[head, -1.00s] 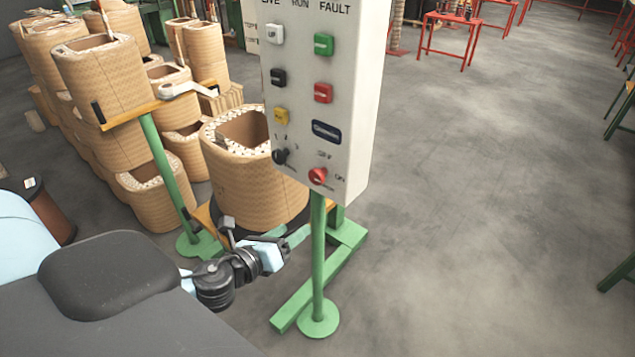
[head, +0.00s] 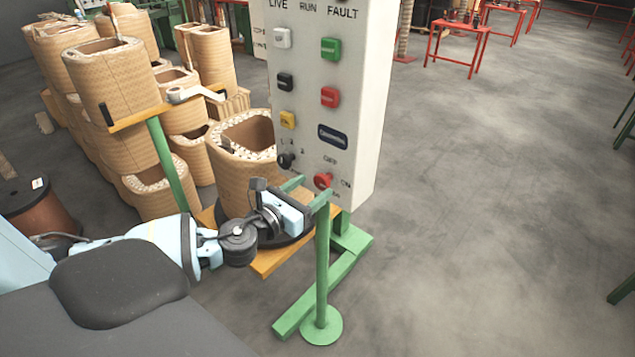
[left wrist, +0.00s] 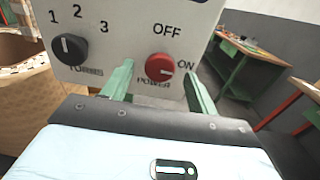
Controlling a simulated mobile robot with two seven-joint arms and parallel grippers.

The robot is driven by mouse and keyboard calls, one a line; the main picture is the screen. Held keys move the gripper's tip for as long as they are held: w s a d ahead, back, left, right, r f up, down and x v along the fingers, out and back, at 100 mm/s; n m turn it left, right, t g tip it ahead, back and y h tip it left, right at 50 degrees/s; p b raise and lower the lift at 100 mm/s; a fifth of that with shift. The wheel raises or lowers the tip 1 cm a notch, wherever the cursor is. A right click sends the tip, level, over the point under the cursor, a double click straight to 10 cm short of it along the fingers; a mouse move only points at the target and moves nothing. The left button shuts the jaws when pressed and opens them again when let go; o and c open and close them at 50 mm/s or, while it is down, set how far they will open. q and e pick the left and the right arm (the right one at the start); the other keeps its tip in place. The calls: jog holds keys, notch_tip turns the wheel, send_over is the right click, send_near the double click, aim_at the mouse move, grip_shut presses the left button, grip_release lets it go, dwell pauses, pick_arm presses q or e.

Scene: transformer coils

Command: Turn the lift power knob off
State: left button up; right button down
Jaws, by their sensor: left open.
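The red power knob (head: 322,180) is at the bottom right of the grey control box's (head: 369,100) front face. In the left wrist view the red knob (left wrist: 159,67) has OFF above it and ON to its right; its ridge seems to point toward ON. My left gripper (head: 306,191) is open just in front of the box's lower edge. In the left wrist view its two green fingers (left wrist: 160,88) stand apart, one on each side of the knob; I cannot tell whether they touch it. My right gripper is not in view.
A black selector knob (left wrist: 69,48) marked 1, 2, 3 is left of the red one. Several buttons, including a green one (head: 330,49), are above. A green post (head: 322,265) holds the box.

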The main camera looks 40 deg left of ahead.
aim_at(320, 182)
pick_arm(q)
jog(key=shift+w+d, duration=0.1)
jog(key=shift+w, duration=1.4)
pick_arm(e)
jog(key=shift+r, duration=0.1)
pick_arm(q)
jog(key=shift+c, duration=0.3)
jog(key=c, duration=0.9)
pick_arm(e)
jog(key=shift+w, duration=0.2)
